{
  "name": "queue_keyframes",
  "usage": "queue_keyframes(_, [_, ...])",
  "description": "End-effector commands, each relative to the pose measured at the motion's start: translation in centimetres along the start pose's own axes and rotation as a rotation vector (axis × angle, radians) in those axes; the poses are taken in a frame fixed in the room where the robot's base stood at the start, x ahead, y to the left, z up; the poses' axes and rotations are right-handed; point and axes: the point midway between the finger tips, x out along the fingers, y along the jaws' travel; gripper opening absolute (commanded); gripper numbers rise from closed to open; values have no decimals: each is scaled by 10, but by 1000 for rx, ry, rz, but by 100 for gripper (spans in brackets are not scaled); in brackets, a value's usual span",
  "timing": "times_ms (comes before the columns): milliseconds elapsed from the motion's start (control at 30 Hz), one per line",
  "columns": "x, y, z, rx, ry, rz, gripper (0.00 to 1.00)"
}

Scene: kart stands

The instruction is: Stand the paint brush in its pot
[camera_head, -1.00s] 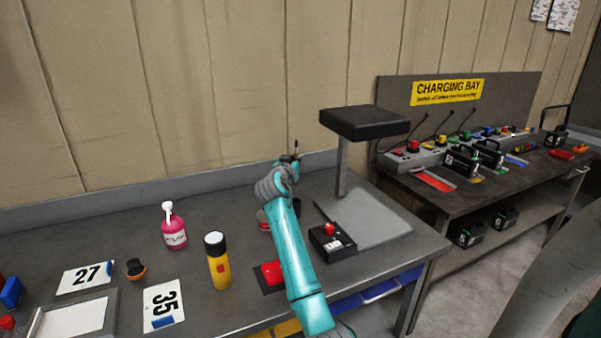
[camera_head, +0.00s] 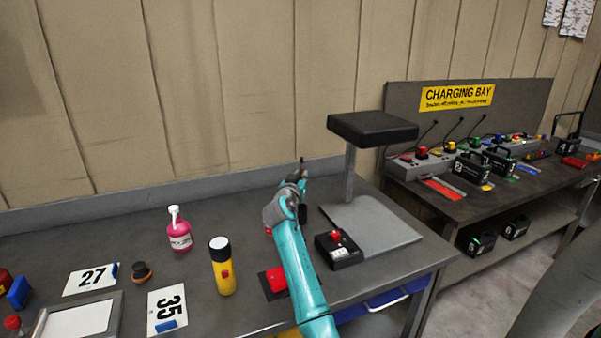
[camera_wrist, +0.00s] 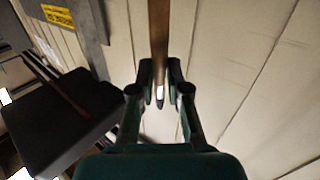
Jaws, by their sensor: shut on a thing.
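My gripper (camera_head: 298,184) is raised above the back part of the bench, left of the black-topped stand, with its fingers shut on the paint brush. The dark, thin end of the brush (camera_head: 303,163) sticks up past the fingers. In the wrist view the brush (camera_wrist: 159,40) is a brown shaft with a pale band and dark tip between the two fingers (camera_wrist: 161,92). A small dark cylinder (camera_head: 303,213), perhaps the pot, stands just right of my wrist, partly hidden by my arm. The brush's lower part is not clear in the head view.
The black-topped stand (camera_head: 372,128) rises close to the right of my gripper. A black box with a red button (camera_head: 337,250) sits before it. A pink bottle (camera_head: 179,232) and a yellow-black can (camera_head: 222,267) stand left. The wall is close behind.

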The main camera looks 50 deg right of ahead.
Motion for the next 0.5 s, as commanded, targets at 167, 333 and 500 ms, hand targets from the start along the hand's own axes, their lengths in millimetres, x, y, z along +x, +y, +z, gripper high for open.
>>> queue_keyframes(167, [0,0,14,-2,-1,0,0])
queue_keyframes(333, [0,-1,24,-1,-1,0,0])
queue_keyframes(500, [0,-2,36,-1,-2,0,0])
